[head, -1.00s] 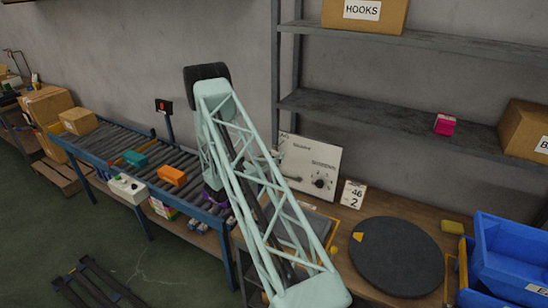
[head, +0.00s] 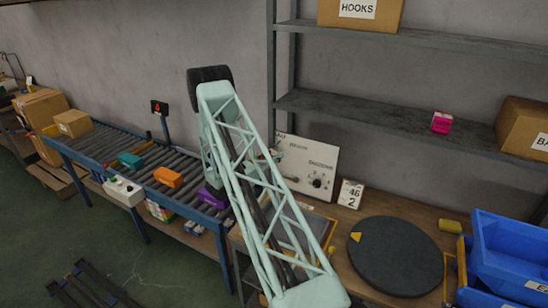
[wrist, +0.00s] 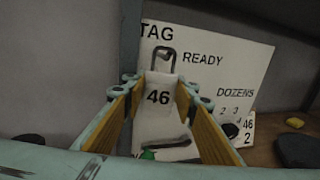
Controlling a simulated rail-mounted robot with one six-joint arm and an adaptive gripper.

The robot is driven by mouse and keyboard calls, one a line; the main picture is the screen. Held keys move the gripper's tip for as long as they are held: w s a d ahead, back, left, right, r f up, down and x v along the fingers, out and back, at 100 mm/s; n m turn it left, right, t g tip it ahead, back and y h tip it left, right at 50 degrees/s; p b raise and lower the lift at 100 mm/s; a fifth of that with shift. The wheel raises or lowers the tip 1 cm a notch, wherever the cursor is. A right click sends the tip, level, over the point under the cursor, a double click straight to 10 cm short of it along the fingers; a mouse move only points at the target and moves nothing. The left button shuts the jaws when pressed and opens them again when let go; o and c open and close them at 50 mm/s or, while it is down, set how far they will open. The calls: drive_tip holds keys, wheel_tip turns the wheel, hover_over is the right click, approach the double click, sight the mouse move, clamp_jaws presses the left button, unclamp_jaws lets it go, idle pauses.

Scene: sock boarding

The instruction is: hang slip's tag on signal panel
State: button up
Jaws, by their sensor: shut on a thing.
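My gripper (wrist: 159,92) is shut on a white tag (wrist: 159,115) marked 46, held upright between its yellow-padded fingers. The signal panel (wrist: 235,65) is a white board marked TAG, READY and DOZENS, right behind the tag. A dark hook-like loop (wrist: 164,55) shows under the word TAG, at the tag's top edge. I cannot tell whether the tag touches it. In the head view the panel (head: 318,160) stands at the back of the bench, and my arm hides the gripper and tag. The slip (head: 350,194), a white card reading 46 and 2, stands right of the panel.
A dark round turntable (head: 393,256) and blue bins (head: 510,255) fill the bench's right side. A roller conveyor (head: 145,165) with teal, orange and purple items runs at left. A grey shelf (head: 390,115) is above the bench.

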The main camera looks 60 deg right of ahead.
idle(0.9)
drive_tip(key=o, duration=0.9)
drive_tip(key=shift+a, duration=0.1)
drive_tip(key=shift+w+a, duration=0.3)
drive_tip(key=shift+a, duration=1.65)
drive_tip(key=shift+w+a, duration=0.25)
drive_tip(key=shift+a, duration=1.65)
drive_tip(key=shift+w+a, duration=0.3)
drive_tip(key=shift+a, duration=1.65)
drive_tip(key=s+a+r+m+g+y+b, duration=0.25)
drive_tip(key=s+a+r+m+b, duration=0.2)
drive_tip(key=s+a+r, duration=0.4)
drive_tip(key=s+a+r+m+g+y+b, duration=0.1)
drive_tip(key=s+a+r+m+y+b, duration=0.3)
drive_tip(key=a+r, duration=0.8)
drive_tip(key=s+a+r+m+t+y+b, duration=0.1)
drive_tip(key=s+a+m+t+y+b, duration=0.1)
drive_tip(key=s+a, duration=0.6)
drive_tip(key=s+a+r+m+t+y+b, duration=0.1)
drive_tip(key=s+a+m+t+y+b, duration=0.2)
drive_tip(key=s+a, duration=0.5)
drive_tip(key=s+a+r+m+t+y+b, duration=0.1)
drive_tip(key=s+a+m+t+y+b, duration=0.2)
drive_tip(key=a, duration=2.1)
drive_tip(key=shift+s+r+t+y+b, duration=0.2)
drive_tip(key=shift+s+t+y, duration=0.35)
drive_tip(key=shift+s+y, duration=0.55)
drive_tip(key=shift+s+r+t+y+b, duration=0.2)
drive_tip(key=shift+s+t+y, duration=0.35)
drive_tip(key=shift+s, duration=0.9)
